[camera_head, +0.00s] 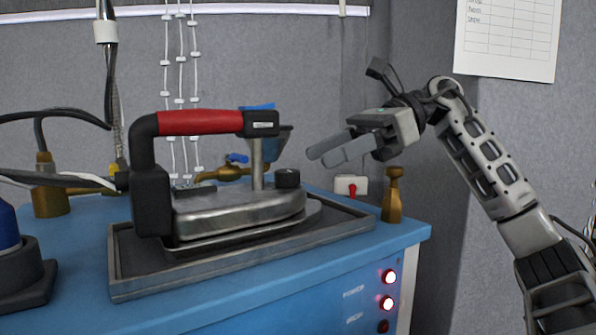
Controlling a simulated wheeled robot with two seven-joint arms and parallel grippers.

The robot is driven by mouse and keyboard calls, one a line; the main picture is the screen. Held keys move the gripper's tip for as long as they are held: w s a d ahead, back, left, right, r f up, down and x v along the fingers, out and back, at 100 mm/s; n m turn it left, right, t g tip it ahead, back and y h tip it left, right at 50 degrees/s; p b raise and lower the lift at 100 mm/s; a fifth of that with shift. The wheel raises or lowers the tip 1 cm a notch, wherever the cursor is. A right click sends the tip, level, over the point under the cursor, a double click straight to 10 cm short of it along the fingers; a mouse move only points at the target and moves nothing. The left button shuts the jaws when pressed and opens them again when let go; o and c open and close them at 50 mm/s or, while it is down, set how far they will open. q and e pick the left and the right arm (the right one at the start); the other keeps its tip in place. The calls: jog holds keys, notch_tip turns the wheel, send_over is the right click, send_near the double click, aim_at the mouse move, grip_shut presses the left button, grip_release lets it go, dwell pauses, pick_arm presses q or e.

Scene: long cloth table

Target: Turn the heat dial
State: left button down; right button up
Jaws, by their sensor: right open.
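A steam iron (238,212) with a red and black handle (200,122) rests on a dark tray. A small black knob (287,178), which looks like the heat dial, stands upright on the right end of the iron's metal body. My right gripper (322,158) reaches in from the right, its two grey fingers pointing left. The fingers are a little apart with nothing between them. The fingertips appear above and to the right of the knob, apart from it. I cannot tell their exact depth relative to it. My left gripper is not in view.
The dark tray (130,283) sits on a blue cabinet (70,247) with lit red lamps (388,303) on its front. Behind the iron are a white box with a red switch (351,187), a brass fitting (393,200) and a blue-handled valve (237,158). Hoses lie left.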

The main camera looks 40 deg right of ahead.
aim_at(291, 171)
jog(key=shift+x, duration=2.8)
jog(key=c, duration=1)
